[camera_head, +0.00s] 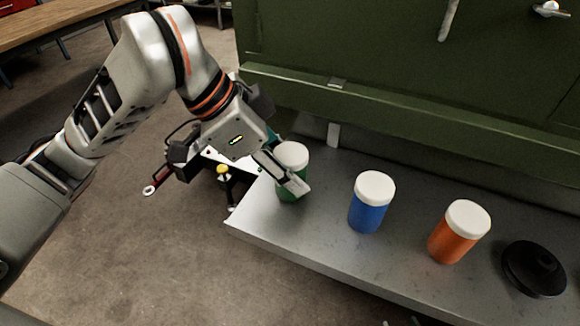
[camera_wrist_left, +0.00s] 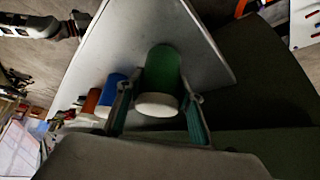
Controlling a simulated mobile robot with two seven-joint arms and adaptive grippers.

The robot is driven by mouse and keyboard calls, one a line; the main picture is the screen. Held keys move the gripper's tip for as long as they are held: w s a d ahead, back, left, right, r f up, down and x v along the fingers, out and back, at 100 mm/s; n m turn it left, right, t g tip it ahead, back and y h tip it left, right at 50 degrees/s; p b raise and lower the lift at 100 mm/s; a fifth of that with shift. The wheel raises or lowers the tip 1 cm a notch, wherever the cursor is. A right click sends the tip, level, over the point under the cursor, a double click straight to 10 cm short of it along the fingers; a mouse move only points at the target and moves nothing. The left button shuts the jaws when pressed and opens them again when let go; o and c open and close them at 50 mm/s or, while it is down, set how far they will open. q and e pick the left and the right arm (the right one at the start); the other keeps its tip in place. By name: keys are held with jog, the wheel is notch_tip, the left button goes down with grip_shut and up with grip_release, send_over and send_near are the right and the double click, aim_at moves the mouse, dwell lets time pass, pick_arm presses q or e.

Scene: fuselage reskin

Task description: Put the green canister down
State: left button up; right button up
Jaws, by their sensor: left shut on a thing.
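The green canister (camera_head: 290,190) with a white lid is at the left end of the grey metal bench (camera_head: 320,237). My left gripper (camera_head: 290,172) is shut on it, with one finger across its near side. The canister is upright; I cannot tell whether its base touches the bench or is just above it. In the left wrist view the green canister (camera_wrist_left: 163,72) lies between the two fingers of my left gripper (camera_wrist_left: 158,112). My right gripper is not in view.
A blue canister (camera_head: 369,208) and an orange canister (camera_head: 453,240) stand to the right on the bench. A black round object (camera_head: 533,268) lies farther right. A green panel (camera_head: 400,60) rises behind the bench. Bare bench lies between the green and blue canisters.

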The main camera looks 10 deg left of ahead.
pick_arm(q)
jog(key=o, duration=1)
jog(key=shift+f, duration=0.15)
jog(key=shift+o, duration=0.9)
jog(key=p+v, duration=0.2)
jog(key=v, duration=0.4)
jog(key=shift+w+d, duration=0.15)
jog(key=p, duration=0.2)
send_near(276, 154)
jog(key=s+x, duration=0.1)
jog(key=x, duration=0.1)
jog(key=shift+w+f, duration=0.15)
jog(key=shift+w, duration=0.25)
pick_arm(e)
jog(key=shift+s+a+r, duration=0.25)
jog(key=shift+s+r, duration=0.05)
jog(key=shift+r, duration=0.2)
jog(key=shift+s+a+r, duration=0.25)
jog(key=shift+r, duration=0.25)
